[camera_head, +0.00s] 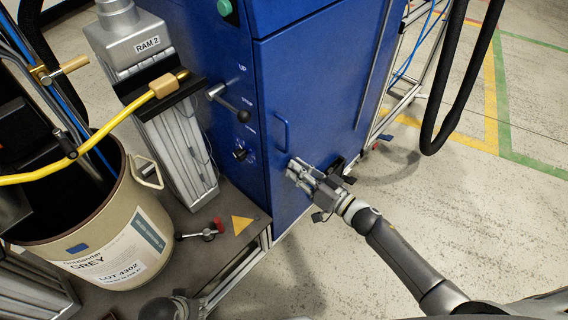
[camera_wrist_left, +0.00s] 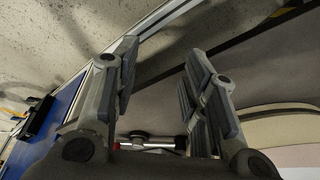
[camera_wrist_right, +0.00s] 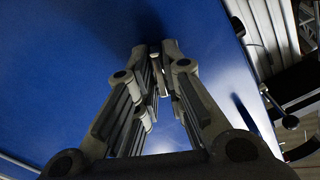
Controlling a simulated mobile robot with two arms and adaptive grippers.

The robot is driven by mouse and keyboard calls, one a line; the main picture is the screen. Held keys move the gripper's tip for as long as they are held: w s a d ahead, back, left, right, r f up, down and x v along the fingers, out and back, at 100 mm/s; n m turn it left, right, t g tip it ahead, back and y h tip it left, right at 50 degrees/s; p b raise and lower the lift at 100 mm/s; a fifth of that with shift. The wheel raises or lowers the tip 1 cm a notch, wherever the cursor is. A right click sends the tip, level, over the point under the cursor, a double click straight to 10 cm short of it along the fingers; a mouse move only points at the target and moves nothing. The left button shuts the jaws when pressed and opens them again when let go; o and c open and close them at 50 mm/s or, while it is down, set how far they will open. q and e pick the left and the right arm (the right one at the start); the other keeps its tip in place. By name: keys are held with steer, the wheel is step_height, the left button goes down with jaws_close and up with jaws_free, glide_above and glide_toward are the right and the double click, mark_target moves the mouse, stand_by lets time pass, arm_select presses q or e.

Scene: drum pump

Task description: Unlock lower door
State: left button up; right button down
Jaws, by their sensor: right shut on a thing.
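The blue lower door (camera_head: 315,85) of the cabinet looks closed in the head view, with a blue bar handle (camera_head: 282,132) on it. My right gripper (camera_head: 297,172) is at the door's face, below the handle. In the right wrist view its fingers (camera_wrist_right: 156,52) close together on a small pale part, probably the door's lock; the fingers mostly hide it, so its turn cannot be told. My left gripper (camera_wrist_left: 161,50) is open and empty in the left wrist view, over the grey platform, with a red-handled part (camera_wrist_left: 150,143) showing beyond its fingers.
A beige drum (camera_head: 110,235) stands on the platform at left, beside the ram column (camera_head: 172,135). A black-knobbed lever (camera_head: 230,103) sticks out from the cabinet. A red-handled valve (camera_head: 208,230) lies on the platform. A black hose (camera_head: 453,85) hangs at right over clear floor.

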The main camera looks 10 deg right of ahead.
arm_select(q)
steer(key=s+f+p, duration=0.2)
steer(key=s+f, duration=0.1)
steer(key=f, duration=0.5)
steer(key=shift+a+g, duration=0.2)
steer(key=shift+g, duration=0.2)
arm_select(e)
steer(key=m, duration=0.2)
steer(key=shift+m, duration=0.4)
